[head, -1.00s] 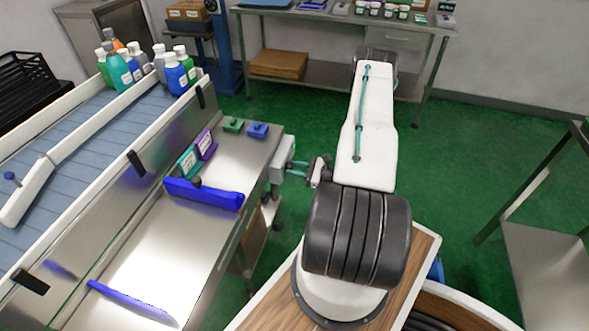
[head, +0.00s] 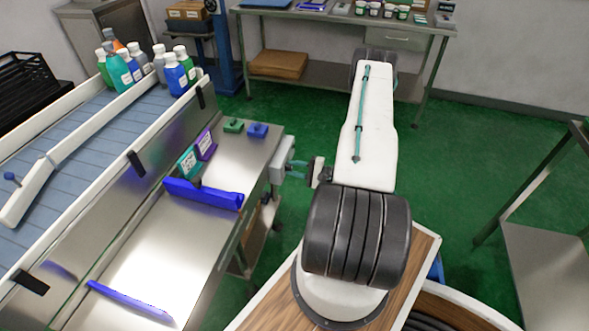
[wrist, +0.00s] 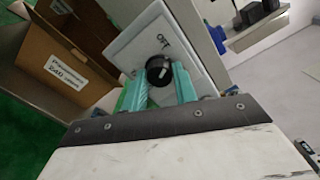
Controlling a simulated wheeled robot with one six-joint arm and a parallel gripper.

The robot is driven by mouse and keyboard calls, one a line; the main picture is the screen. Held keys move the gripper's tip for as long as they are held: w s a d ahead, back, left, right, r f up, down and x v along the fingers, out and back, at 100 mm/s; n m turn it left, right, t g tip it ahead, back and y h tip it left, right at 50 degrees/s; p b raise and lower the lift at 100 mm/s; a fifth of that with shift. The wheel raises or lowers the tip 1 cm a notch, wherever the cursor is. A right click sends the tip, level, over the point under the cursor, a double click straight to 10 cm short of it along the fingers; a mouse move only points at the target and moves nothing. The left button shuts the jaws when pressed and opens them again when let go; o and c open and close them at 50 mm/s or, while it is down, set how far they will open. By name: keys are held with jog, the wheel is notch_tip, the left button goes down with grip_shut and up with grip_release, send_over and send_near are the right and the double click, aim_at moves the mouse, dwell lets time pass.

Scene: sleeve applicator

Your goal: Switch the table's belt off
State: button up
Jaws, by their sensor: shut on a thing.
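The table's switch box (head: 281,160) is a pale grey box on the right side of the steel table (head: 130,265). In the wrist view its white plate (wrist: 140,47) carries a round black knob (wrist: 158,70) with a small pale mark, and small lettering above it that seems to read OFF. My gripper (wrist: 160,82) has its teal fingers on both sides of the knob and is shut on it. In the head view my gripper (head: 291,169) reaches the box from the right. Which way the knob points is hard to tell.
A blue conveyor (head: 80,135) with several bottles (head: 145,65) runs along the table's left. Blue guides (head: 203,194) and small coloured blocks lie on the table. Green floor is clear behind my arm.

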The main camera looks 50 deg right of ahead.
jog(key=shift+n, duration=1.7)
jog(key=o, duration=1)
jog(key=shift+c, duration=0.2)
jog(key=shift+s, duration=0.1)
jog(key=v, duration=0.7)
jog(key=shift+s+d, duration=0.2)
jog(key=shift+s, duration=0.15)
